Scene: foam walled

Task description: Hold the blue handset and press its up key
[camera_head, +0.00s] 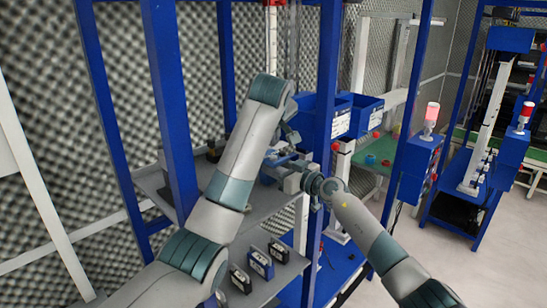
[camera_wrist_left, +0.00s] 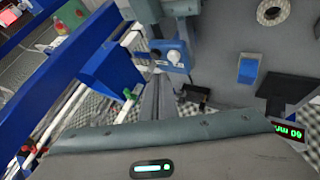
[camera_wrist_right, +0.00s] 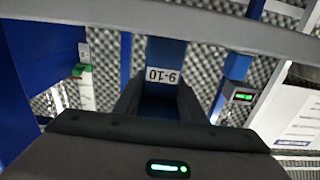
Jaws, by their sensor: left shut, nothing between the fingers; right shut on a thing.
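The blue handset (camera_wrist_left: 180,62) shows in the left wrist view, with a pale round part and a small dark spot on its face. In the right wrist view it is a blue body (camera_wrist_right: 162,101) between the fingers of my right gripper (camera_wrist_right: 160,105). My right gripper is shut on it above the shelf. My left gripper (camera_wrist_left: 158,82) is shut and empty, its fingertips close to the lower left part of the handset's face. I cannot tell whether they touch it. In the head view my left gripper (camera_head: 287,152) is just above my right one (camera_head: 282,173) and the handset is mostly hidden.
Blue posts (camera_head: 168,100) frame the grey shelves. Several small boxed devices, one of them blue (camera_head: 260,263), stand on the lower shelf. Blue bins (camera_head: 358,115) hang behind my grippers.

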